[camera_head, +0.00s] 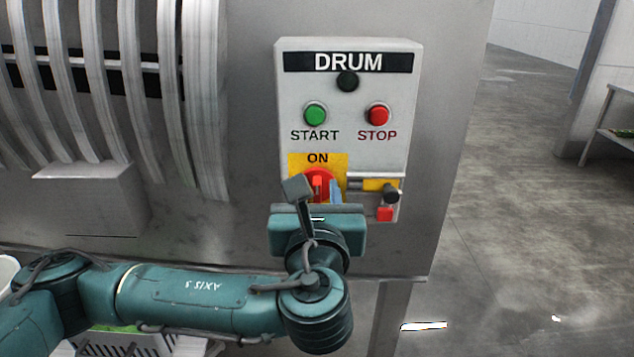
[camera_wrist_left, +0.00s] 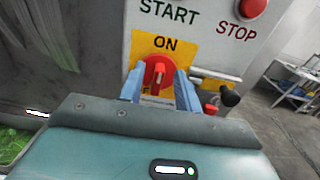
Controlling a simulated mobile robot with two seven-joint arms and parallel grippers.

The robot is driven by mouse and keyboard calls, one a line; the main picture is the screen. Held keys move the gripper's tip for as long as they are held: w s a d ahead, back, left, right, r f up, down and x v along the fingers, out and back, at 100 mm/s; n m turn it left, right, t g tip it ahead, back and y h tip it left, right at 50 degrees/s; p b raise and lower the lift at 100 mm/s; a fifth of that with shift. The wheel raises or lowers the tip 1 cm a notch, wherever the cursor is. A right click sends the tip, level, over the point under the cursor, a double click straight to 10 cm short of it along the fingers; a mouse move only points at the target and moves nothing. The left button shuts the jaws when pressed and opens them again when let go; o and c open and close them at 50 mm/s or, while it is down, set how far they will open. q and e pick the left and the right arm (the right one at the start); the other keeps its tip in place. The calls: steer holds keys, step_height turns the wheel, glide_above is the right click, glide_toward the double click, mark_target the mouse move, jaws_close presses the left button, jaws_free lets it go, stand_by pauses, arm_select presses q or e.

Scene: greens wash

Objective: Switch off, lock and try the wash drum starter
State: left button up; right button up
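The grey starter box (camera_head: 293,80) is labelled DRUM. It has a green START button (camera_head: 315,114) and a red STOP button (camera_head: 377,115). Below, a red rotary switch (camera_head: 318,184) sits on a yellow plate marked ON; its handle looks upright, toward ON. It also shows in the left wrist view (camera_wrist_left: 157,75). My left gripper (camera_wrist_left: 160,88) is open, with blue fingers on either side of the switch handle; contact cannot be told. Right of the switch are a black knob (camera_head: 391,195) by a yellow label and a small red piece (camera_head: 385,214), perhaps a padlock. My right gripper is out of view.
A dark round fitting (camera_head: 347,81) sits under the DRUM label. The ribbed drum (camera_head: 128,90) is at left, with a metal block (camera_head: 90,195) below it. A crate with greens (camera_head: 125,343) is under my left arm. Open floor (camera_head: 520,220) lies to the right.

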arm_select(q)
steer(key=shift+w, duration=0.8)
steer(key=shift+c, duration=0.2)
jaws_close()
